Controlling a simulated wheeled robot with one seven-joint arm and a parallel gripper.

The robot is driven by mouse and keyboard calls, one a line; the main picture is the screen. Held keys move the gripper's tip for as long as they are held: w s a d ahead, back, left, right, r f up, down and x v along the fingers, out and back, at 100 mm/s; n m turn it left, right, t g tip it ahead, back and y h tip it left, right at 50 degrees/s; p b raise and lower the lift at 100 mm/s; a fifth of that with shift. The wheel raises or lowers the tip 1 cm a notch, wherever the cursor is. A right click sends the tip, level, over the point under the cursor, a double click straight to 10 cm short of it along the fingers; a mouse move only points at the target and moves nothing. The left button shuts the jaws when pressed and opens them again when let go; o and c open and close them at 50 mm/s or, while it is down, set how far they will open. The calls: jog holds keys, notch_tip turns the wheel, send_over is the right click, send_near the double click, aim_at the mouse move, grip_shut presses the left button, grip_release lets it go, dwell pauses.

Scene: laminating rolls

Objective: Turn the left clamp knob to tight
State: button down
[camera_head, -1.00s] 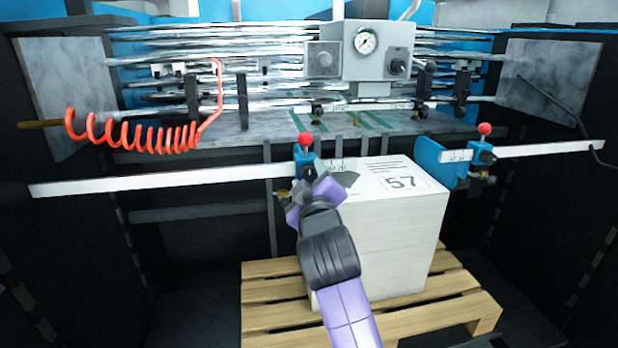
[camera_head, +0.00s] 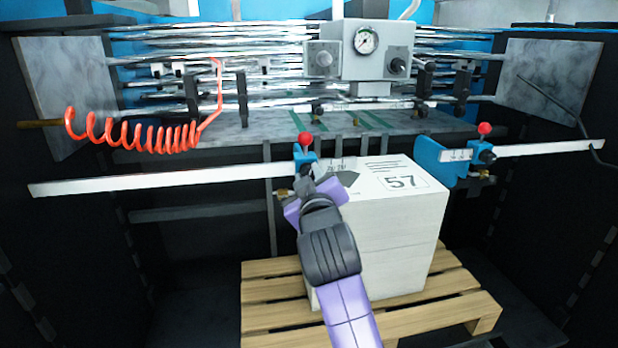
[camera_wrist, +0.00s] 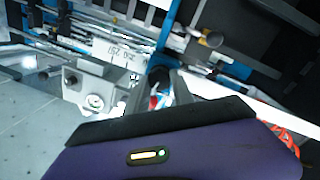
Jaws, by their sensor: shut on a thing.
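The left clamp (camera_head: 301,156) is a blue block on a white scale bar, with a red ball (camera_head: 305,138) upright on its top. My gripper (camera_head: 309,188) reaches up to the front of this clamp, just below the red ball. Its jaws are shut on the clamp's knob, which they and the wrist mostly hide. In the wrist view, the blue clamp part (camera_wrist: 166,48) shows beyond the dark fingers (camera_wrist: 168,88). How far the knob is turned cannot be read.
A white paper stack (camera_head: 390,235) marked 57 stands on a wooden pallet (camera_head: 270,290) right beside my gripper. The right clamp (camera_head: 482,153) with its red ball is to the right. A red coiled hose (camera_head: 130,136) hangs at the left. A gauge box (camera_head: 378,50) stands behind.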

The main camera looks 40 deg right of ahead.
jog(key=m+y+b, duration=0.1)
jog(key=m, duration=1)
jog(key=shift+s+d+r+b, duration=0.1)
jog(key=shift+b, duration=0.3)
jog(key=shift+d+m+y+b, duration=0.1)
jog(key=shift+m+y+b, duration=0.3)
jog(key=shift+m, duration=1.5)
jog(key=c, duration=1.1)
grip_release()
